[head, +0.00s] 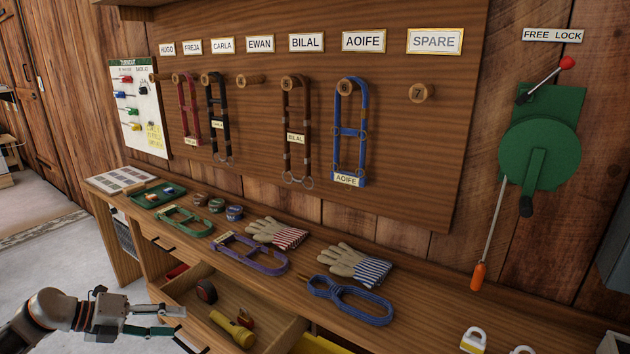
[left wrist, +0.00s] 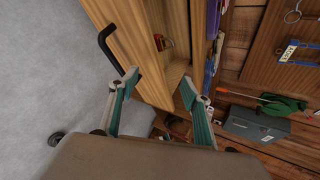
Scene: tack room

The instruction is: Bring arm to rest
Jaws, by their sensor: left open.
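My left gripper (head: 174,321) is at the lower left of the head view, in front of the open wooden drawer. In the left wrist view the open fingers (left wrist: 160,84) point toward the drawer's front panel (left wrist: 130,45), which has a black handle (left wrist: 107,48). I cannot tell whether a finger touches the panel. My right gripper is in neither view.
The open drawer holds a yellow flashlight (head: 233,328), a dark roll (head: 206,291) and a small red item (head: 245,318). On the bench lie halters, such as a blue one (head: 350,300), and gloves (head: 358,265). Grey floor (head: 55,250) is clear at left.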

